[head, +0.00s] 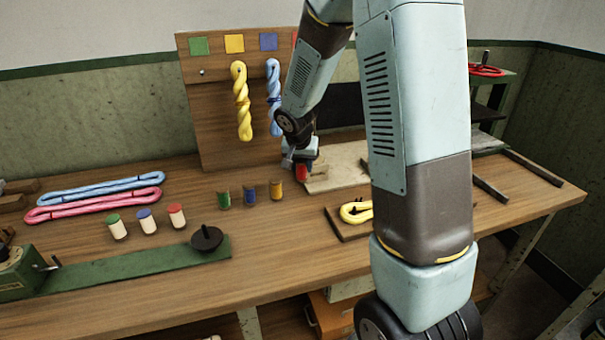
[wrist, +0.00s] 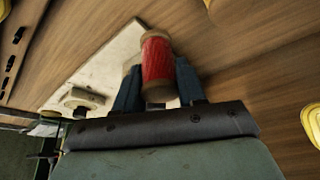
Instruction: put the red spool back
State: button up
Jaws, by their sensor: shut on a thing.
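The red spool (head: 302,173) is a small red-wound cylinder with tan ends, clear in the wrist view (wrist: 157,62). My gripper (head: 297,161) is shut on it, with a dark blue finger on each side in the wrist view (wrist: 158,84). In the head view the spool is at or just above the table, by the front left edge of a pale board. I cannot tell whether it touches the wood. Green (head: 223,199), blue (head: 249,194) and orange (head: 276,189) spools stand in a row to its left.
The pale board (head: 343,160) lies behind and right of the gripper. A wooden peg panel (head: 212,120) with yellow and blue skeins stands behind. White bobbins with coloured tops (head: 147,221) and a green bench device (head: 130,264) are left. My arm hides part of the table.

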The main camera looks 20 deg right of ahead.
aim_at(301, 175)
jog(key=shift+w+f, duration=0.15)
jog(key=shift+f, duration=1.55)
jog(key=shift+f, duration=0.6)
jog(key=o, duration=1.1)
jog(key=shift+r, duration=0.15)
